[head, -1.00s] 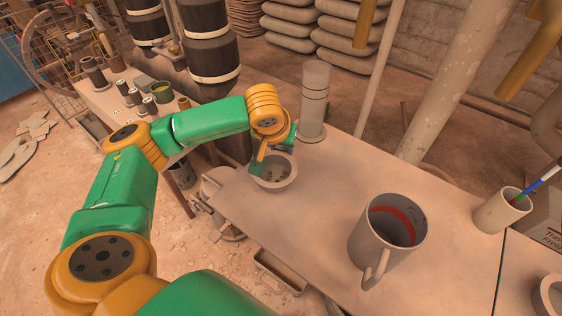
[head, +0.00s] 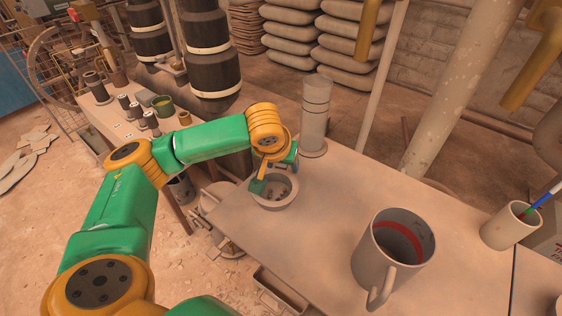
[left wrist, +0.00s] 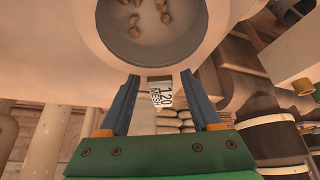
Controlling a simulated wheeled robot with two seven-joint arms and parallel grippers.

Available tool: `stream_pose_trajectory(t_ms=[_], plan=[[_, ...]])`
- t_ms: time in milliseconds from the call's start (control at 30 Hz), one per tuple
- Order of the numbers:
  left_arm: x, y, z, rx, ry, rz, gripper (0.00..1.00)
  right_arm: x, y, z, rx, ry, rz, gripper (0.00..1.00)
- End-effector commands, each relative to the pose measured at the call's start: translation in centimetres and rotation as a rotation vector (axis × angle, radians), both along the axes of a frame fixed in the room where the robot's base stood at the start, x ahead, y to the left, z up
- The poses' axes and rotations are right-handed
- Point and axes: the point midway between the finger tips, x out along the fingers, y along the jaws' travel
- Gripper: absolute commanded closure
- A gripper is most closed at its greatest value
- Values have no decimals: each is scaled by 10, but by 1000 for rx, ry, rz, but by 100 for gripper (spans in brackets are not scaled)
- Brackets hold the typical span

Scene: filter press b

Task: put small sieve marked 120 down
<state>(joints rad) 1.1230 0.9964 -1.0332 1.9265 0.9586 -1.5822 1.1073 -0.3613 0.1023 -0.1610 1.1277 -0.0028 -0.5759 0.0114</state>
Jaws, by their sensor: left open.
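The small sieve (head: 292,200) is a pale round bowl near the left edge of the table (head: 330,215), with a few small brown pieces inside. In the left wrist view the sieve (left wrist: 205,52) shows its handle tag marked 120 (left wrist: 162,94), lying between my fingers. My right gripper is not in view.
A grey cylinder (head: 315,115) stands just behind the sieve. A large mug with a red band (head: 385,255) and a pen cup (head: 506,228) stand to the right. The tabletop between sieve and mug is clear. Another bench (head: 105,118) with small weights is at the left.

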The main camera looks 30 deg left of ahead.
Motion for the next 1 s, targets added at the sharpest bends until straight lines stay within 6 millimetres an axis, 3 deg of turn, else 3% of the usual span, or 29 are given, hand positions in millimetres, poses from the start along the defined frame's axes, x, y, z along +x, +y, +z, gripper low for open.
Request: stream_pose_trajectory(t_ms=[167, 500, 633, 1000], plan=[[-9, -3, 26, 1, -3, -1, 36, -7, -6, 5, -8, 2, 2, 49], [-46, -15, 99, 0, -3, 0, 36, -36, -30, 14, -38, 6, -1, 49], [-52, -16, 108, 1, -2, 0, 36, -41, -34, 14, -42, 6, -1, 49], [-53, -17, 108, 1, -1, 1, 36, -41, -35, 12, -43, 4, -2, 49]])
